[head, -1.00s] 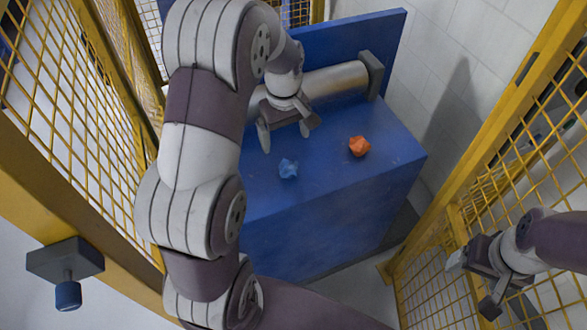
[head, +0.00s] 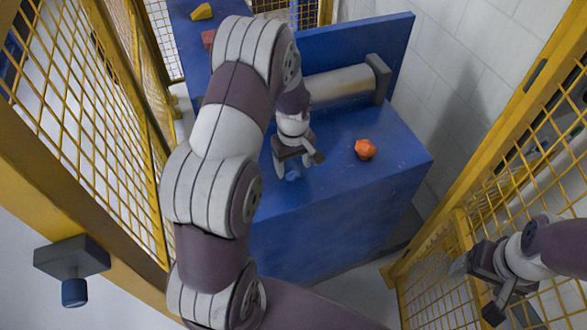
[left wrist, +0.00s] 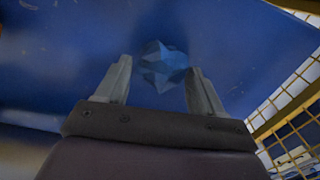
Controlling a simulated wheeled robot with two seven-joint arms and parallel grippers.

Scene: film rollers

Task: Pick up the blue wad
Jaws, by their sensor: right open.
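The blue wad (head: 293,175) lies on the blue table top (head: 345,180) near its front edge, partly hidden by my left gripper in the head view. In the left wrist view the blue wad (left wrist: 162,66) sits between and just beyond the fingertips. My left gripper (head: 295,172) is open above the wad, one finger on each side, with gaps showing in the left wrist view (left wrist: 158,75). My right gripper (head: 478,290) is open and empty at the right, away from the table, in front of the yellow fence.
An orange wad (head: 365,149) lies on the table to the right of the blue one. A metal roller (head: 340,86) runs along the back. Yellow mesh fences (head: 520,165) stand on both sides. A yellow piece (head: 201,11) and a red piece (head: 208,38) lie at the far left.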

